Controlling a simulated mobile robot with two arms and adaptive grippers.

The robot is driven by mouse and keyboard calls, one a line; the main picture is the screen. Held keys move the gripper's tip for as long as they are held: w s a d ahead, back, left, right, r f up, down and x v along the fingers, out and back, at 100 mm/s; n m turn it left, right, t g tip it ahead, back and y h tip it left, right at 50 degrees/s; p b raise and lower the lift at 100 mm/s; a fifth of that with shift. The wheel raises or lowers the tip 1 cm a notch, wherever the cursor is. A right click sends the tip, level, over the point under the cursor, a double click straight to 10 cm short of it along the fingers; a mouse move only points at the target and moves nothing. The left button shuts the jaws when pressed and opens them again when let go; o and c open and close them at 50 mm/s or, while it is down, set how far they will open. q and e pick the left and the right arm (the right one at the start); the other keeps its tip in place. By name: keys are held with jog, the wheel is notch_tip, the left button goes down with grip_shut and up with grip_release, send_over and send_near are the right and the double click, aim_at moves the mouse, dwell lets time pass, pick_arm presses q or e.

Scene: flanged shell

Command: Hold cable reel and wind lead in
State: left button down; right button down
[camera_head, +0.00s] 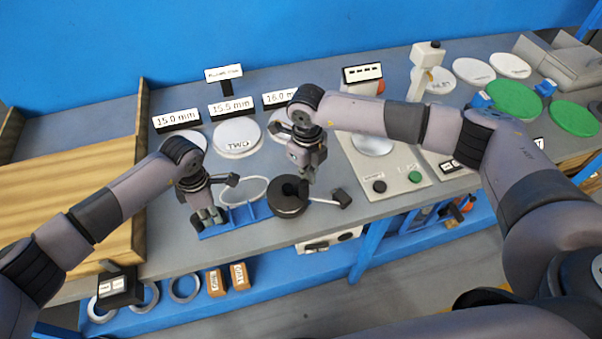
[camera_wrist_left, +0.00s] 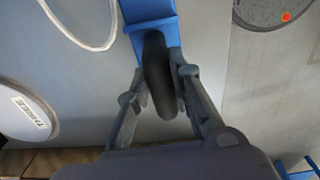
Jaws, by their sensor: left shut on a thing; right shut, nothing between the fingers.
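The cable reel shows in the head view as a black drum (camera_head: 289,205) with a blue frame (camera_head: 238,225) to its left, on the grey bench. My left gripper (camera_head: 209,218) is shut on a dark rounded grip (camera_wrist_left: 158,75) at the blue frame (camera_wrist_left: 150,14) in the left wrist view. My right gripper (camera_head: 309,178) is shut and empty, pointing down just right of and above the drum. Whether it touches the drum cannot be told.
A pale ring (camera_head: 243,191) lies behind the blue frame. A white disc marked TWO (camera_head: 237,136) and a grey control panel (camera_head: 400,186) stand beyond. A wooden tray (camera_head: 70,190) is at left. Bench front edge is close to the reel; a lower blue shelf (camera_head: 270,278) holds rings.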

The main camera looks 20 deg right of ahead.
aim_at(302, 181)
pick_arm(q)
jog(key=shift+w+a, duration=0.1)
pick_arm(e)
jog(key=shift+s+a, duration=0.9)
jog(key=shift+s, duration=0.25)
jog(key=shift+w+r, duration=0.15)
jog(key=shift+r, duration=1.05)
jog(key=shift+d+r, duration=0.1)
jog(key=shift+r, duration=3.25)
pick_arm(q)
jog(key=c, duration=1.4)
grip_release()
jog(key=shift+o, duration=0.2)
jog(key=shift+r, duration=0.1)
notch_tip(302, 181, up, 12)
